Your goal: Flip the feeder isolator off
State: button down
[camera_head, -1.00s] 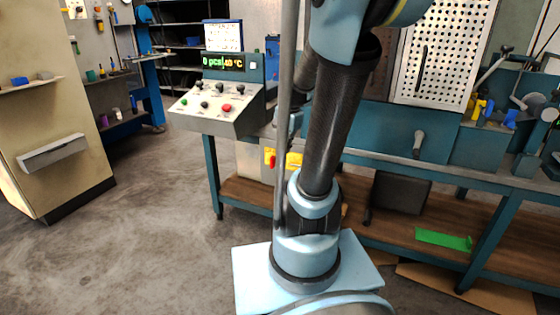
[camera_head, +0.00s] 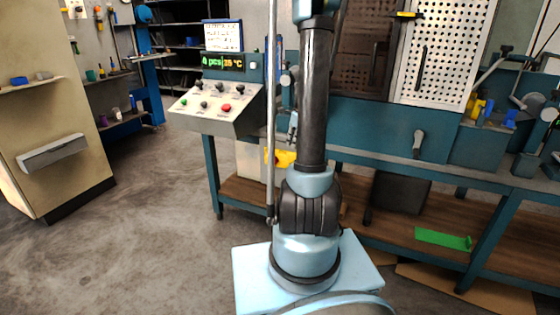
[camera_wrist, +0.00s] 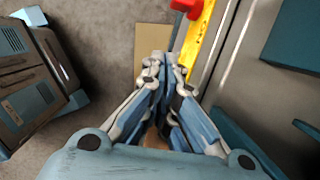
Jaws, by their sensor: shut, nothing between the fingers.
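A yellow plate (camera_wrist: 197,38) with a red part (camera_wrist: 185,6) shows at the top of the wrist view and looks like the feeder isolator. The red part is cut by the picture's top edge, so its full position cannot be told. In the head view the yellow piece (camera_head: 284,158) is under the bench edge, partly hidden by my arm, and no red shows there. My gripper (camera_wrist: 165,64) is shut and empty. In the wrist view its fingertips are just below and left of the yellow plate, apparently apart from it.
A sloped control panel (camera_head: 216,106) with buttons and a lit display stands on the left end of the teal bench (camera_head: 440,172). A vice (camera_head: 540,120) is at the right. The open concrete floor (camera_head: 140,215) is clear at left.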

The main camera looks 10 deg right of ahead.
aim_at(272, 162)
jog(key=shift+w+d+f+m, duration=0.3)
jog(key=shift+w+f, duration=0.15)
jog(key=shift+f, duration=0.1)
jog(key=w+a+f, duration=0.1)
jog(key=f, duration=0.2)
jog(key=w+a+f, duration=0.1)
jog(key=f, duration=0.2)
jog(key=w+a+f, duration=0.1)
jog(key=a+f, duration=0.1)
jog(key=f, duration=0.1)
jog(key=shift+a+f, duration=0.1)
jog(key=shift+f, duration=0.15)
jog(key=shift+w+a, duration=0.4)
jog(key=shift+a, duration=0.1)
